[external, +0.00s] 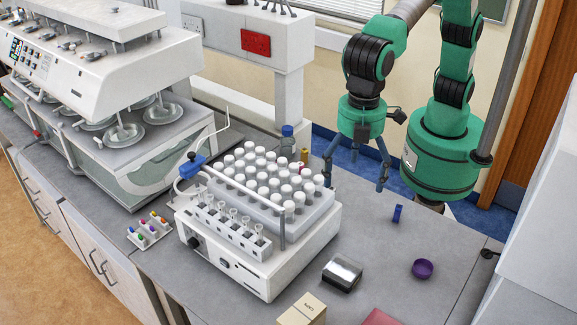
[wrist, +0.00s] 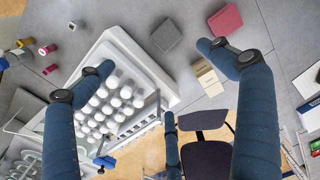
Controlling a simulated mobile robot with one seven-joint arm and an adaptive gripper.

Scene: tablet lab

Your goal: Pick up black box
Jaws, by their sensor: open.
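The black box (external: 342,272) lies on the grey bench, in front of and to the right of the white vial machine. It has a dark front and a shiny top. In the wrist view it is probably the dark grey block (wrist: 166,36) at the top centre, between and beyond the fingertips. My gripper (external: 356,186) is open and empty, with its fingers spread and pointing down. It hangs above the back of the bench, well away from the box. The wrist view shows the blue fingers of the gripper (wrist: 155,58) wide apart.
The white machine (external: 255,275) with several white-capped vials stands left of the box. A beige carton (external: 302,311) and a red item (external: 382,317) lie near the front.

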